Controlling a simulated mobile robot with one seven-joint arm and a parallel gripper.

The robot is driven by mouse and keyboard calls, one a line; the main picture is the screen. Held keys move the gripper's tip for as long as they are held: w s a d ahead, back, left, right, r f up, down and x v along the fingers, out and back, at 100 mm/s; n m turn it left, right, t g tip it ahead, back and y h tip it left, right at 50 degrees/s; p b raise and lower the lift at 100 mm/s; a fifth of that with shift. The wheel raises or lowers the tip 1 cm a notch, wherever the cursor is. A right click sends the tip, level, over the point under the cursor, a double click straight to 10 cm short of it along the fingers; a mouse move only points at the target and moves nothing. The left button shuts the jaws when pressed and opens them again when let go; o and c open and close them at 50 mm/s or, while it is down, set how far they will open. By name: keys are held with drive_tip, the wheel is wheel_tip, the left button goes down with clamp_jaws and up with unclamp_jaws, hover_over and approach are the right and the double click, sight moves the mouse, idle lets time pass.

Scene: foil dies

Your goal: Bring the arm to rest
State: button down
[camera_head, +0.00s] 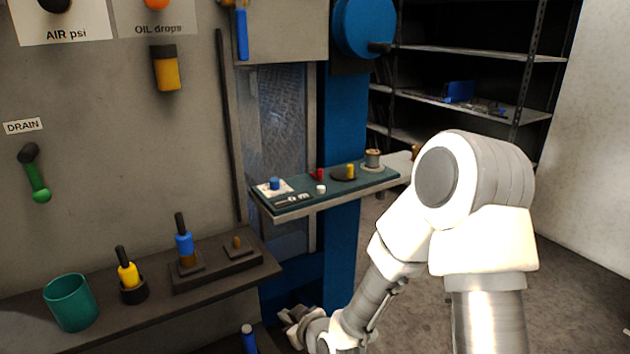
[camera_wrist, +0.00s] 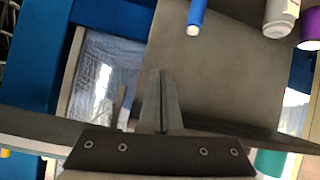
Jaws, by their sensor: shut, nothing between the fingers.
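My arm (camera_head: 385,285) reaches down from the right side of the head view to the bottom centre. My gripper (camera_head: 288,322) is low there, beneath the small green-topped shelf and just right of the dark bench's end. In the wrist view the two fingers (camera_wrist: 155,80) are together with nothing between them. A blue rod-like thing (camera_wrist: 195,18) shows beyond the fingertips, apart from them.
The green-topped shelf (camera_head: 310,206) carries several small parts and a spool (camera_head: 372,158). The dark bench (camera_head: 225,300) holds a teal cup (camera_head: 71,302), a yellow-handled tool (camera_head: 127,272) and a blue-handled tool (camera_head: 184,243). A blue-handled thing (camera_head: 248,338) is below the bench. Open floor lies right.

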drive_tip(key=s+d+r+m+g+h, duration=0.1)
drive_tip(key=s+d+r+m+h, duration=0.15)
drive_tip(key=d+r, duration=0.45)
drive_tip(key=s+d+r+m+g+h, duration=0.1)
drive_tip(key=s+d+r+h, duration=0.2)
drive_tip(key=d+r, duration=0.45)
drive_tip(key=s+d+r+m+g+p, duration=0.1)
drive_tip(key=s+d+r+m, duration=0.3)
drive_tip(key=s, duration=0.5)
drive_tip(key=s+d+r+m+g, duration=0.1)
drive_tip(key=s+d+r, duration=0.1)
drive_tip(key=s+r, duration=0.6)
wheel_tip(320, 180, up, 18)
drive_tip(key=s+p, duration=0.1)
drive_tip(key=p, duration=1.8)
drive_tip(key=shift+h+p, duration=0.4)
drive_tip(key=shift+h, duration=0.05)
drive_tip(key=shift+a+f, duration=0.1)
drive_tip(key=shift+a, duration=0.15)
